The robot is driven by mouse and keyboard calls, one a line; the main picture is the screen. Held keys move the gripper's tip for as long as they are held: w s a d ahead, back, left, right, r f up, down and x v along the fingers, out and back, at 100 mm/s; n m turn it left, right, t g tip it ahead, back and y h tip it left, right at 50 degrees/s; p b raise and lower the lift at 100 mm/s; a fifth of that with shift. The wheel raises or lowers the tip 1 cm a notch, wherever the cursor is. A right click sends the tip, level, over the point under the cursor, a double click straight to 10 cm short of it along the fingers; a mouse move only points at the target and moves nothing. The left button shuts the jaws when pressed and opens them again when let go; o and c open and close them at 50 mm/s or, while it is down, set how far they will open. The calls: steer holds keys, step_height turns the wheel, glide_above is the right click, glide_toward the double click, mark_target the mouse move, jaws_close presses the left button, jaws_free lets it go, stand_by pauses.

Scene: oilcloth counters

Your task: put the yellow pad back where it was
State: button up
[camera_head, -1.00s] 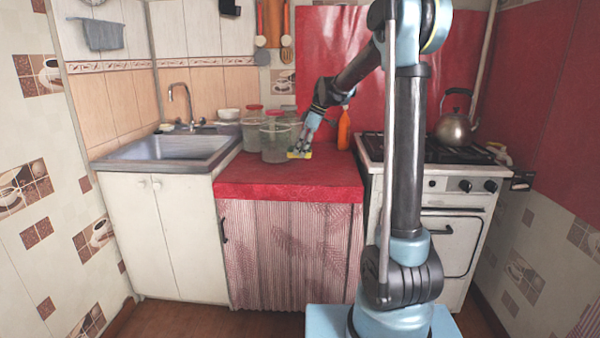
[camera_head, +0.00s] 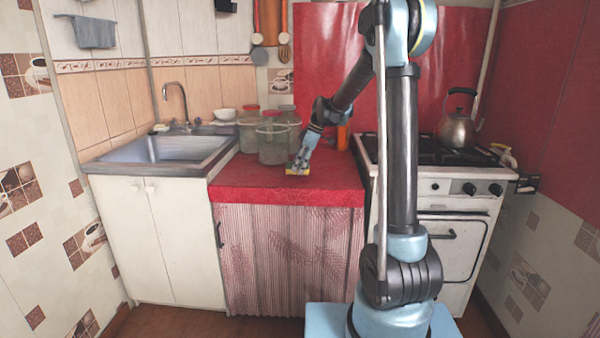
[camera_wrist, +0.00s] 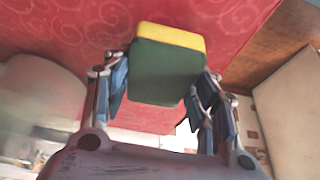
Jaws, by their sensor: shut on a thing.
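The yellow pad (camera_head: 297,171) is a small block, yellow on one side and dark green on the other. It is in my gripper (camera_head: 300,163), over the red counter (camera_head: 250,178) just in front of the glass jars. In the wrist view the pad (camera_wrist: 167,70) sits between the two blue fingers of my gripper (camera_wrist: 165,85), green side large and yellow edge at the top. The gripper is shut on it. I cannot tell whether the pad touches the counter.
Glass jars (camera_head: 272,145) stand at the back left of the red counter. An orange bottle (camera_head: 342,137) is partly hidden behind my arm. The sink (camera_head: 165,150) is to the left, the stove with a kettle (camera_head: 457,130) to the right. The counter's front is clear.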

step_height(320, 180, down, 2)
steer(key=shift+f, duration=0.25)
steer(key=o, duration=0.9)
steer(key=shift+o, duration=0.2)
steer(key=shift+r, duration=0.1)
